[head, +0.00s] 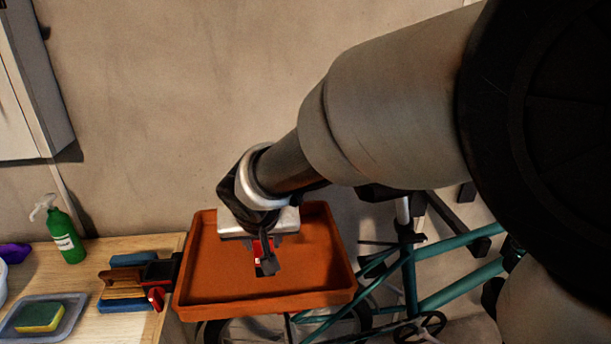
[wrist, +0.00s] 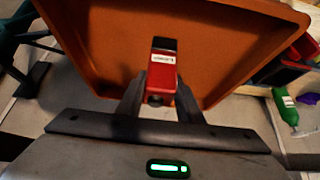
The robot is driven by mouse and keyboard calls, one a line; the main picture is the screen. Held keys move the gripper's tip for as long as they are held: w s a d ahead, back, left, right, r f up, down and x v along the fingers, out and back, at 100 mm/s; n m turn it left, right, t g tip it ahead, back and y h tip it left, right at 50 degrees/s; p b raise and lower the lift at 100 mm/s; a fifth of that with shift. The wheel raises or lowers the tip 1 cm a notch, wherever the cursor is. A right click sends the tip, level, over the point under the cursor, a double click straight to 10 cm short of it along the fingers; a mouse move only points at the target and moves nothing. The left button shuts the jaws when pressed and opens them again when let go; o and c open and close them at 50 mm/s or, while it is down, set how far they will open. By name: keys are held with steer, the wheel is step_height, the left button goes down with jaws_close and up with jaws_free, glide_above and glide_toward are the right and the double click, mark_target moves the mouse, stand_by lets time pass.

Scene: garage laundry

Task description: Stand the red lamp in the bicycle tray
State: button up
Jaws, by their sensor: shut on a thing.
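The red lamp (wrist: 161,75) is a small red block with a pale label and a dark round part at its near end. My gripper (wrist: 160,100) is shut on it, with one finger at each side. In the head view the lamp (head: 262,248) is partly hidden by my gripper (head: 264,262). It is over the orange bicycle tray (head: 210,285), inside the outline of the rim. I cannot tell whether the lamp touches the tray floor. The tray also fills much of the wrist view (wrist: 95,50) and looks otherwise empty.
A teal bicycle (head: 440,295) stands below and right of the tray. A red clamp (head: 156,297) is near the tray's left edge.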

steer(key=shift+f, duration=0.3)
steer(key=shift+f, duration=0.15)
steer(key=o, duration=1.1)
